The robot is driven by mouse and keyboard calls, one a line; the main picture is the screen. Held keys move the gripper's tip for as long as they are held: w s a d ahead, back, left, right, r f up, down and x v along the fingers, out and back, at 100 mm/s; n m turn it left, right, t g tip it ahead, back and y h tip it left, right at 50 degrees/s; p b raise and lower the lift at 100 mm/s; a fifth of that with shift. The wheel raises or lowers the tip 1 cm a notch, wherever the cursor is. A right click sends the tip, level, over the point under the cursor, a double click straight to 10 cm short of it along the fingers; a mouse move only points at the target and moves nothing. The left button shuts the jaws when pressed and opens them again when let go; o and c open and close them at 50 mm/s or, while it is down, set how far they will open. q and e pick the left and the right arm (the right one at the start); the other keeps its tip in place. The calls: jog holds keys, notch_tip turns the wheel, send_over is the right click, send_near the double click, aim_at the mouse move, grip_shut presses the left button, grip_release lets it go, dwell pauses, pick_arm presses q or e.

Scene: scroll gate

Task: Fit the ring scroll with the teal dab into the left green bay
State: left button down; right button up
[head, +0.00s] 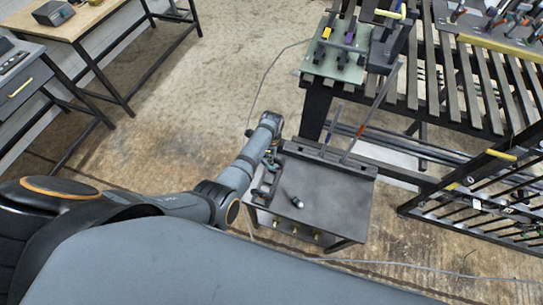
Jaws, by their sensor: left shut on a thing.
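My left gripper (264,189) reaches over a dark metal cabinet top (325,207) at its left side. It is shut on a small dark thing, which the fingers and wrist mostly hide. I cannot tell whether this is the ring scroll, and no teal dab shows clearly on it. A pale green board (318,66) with dark upright fixtures is at the top, on the slatted bench. Its separate bays are too small to tell apart. My right gripper is not in view.
Two thin rods, a short bluish one (331,130) and a long one with a red band (371,112), rise at the cabinet's back edge. The slatted bench (430,101) stands behind it. A dark barred rack (480,200) is at the right. Open floor (215,90) lies left.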

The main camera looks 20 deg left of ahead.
pick_arm(q)
jog(key=shift+r+p, duration=2.25)
jog(key=shift+r, duration=0.35)
jog(key=shift+f, duration=0.1)
jog(key=shift+f, duration=0.1)
